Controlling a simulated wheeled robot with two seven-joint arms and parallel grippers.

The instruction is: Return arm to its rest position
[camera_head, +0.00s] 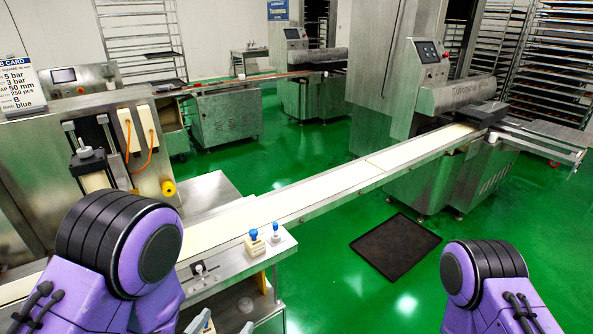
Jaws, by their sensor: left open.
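My left arm (120,250), purple with black ribbed joint rings, fills the lower left in front of the encrusting machine. Only a small grey part of my left gripper (201,322) shows at the bottom edge, below the machine's front panel. It is open, and I see nothing held in it. My right arm (485,285) shows at the lower right over the green floor. Its gripper is out of view.
A long pale conveyor (330,180) runs from lower left to a steel machine (440,110) at right. A small shelf carries two blue-topped knobs (254,240). A dark mat (396,246) lies on the floor. A card (18,85) stands at left.

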